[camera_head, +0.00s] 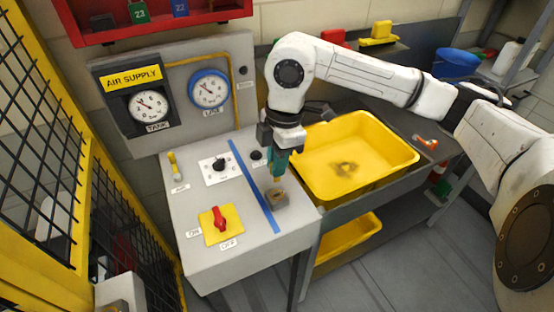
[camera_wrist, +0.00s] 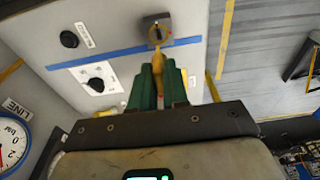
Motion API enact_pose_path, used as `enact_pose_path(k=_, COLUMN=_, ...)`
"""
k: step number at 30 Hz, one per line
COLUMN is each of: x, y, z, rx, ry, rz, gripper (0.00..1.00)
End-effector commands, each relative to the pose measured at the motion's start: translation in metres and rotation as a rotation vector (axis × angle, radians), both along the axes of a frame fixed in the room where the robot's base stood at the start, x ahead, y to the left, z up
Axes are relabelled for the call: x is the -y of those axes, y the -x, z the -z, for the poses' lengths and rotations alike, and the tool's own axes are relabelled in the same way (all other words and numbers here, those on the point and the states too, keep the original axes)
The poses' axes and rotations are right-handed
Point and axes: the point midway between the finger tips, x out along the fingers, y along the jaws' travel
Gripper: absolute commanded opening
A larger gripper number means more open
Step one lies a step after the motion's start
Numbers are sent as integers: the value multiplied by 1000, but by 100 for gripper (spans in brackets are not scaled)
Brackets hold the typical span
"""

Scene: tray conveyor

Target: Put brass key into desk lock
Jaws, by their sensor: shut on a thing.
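My gripper (camera_head: 278,176) has green fingers and points down over the right part of the grey panel. It is shut on the brass key (camera_wrist: 158,60), which shows yellow between the fingertips (camera_wrist: 158,78) in the wrist view. The desk lock (camera_wrist: 158,29) is a small grey square block with a round brass-coloured face; in the head view the lock (camera_head: 274,201) sits right of the blue stripe, just below my fingertips. The key's far end reaches the lock's near edge in the wrist view. I cannot tell whether it touches or enters the slot.
A red switch (camera_head: 220,219) on a yellow plate and a black knob (camera_head: 219,165) are left of the blue stripe (camera_head: 251,186). A yellow tray (camera_head: 400,158) stands close on the right. Two gauges are on the upright board behind. The panel's front is clear.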

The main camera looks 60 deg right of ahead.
Motion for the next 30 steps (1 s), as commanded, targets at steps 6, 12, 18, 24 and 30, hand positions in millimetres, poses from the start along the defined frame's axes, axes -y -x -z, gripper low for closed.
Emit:
enact_pose_path(k=6, x=0, y=0, z=25, rx=0, ry=0, rz=1, gripper=0)
enact_pose_path(k=12, x=0, y=0, z=37, rx=-1, ry=1, rz=1, gripper=0)
enact_pose_path(k=18, x=0, y=0, z=38, rx=-1, ry=1, rz=1, gripper=0)
enact_pose_path(k=24, x=0, y=0, z=38, rx=-1, ry=1, rz=0, gripper=0)
enact_pose_path(k=30, x=0, y=0, z=38, rx=-1, ry=1, rz=0, gripper=0)
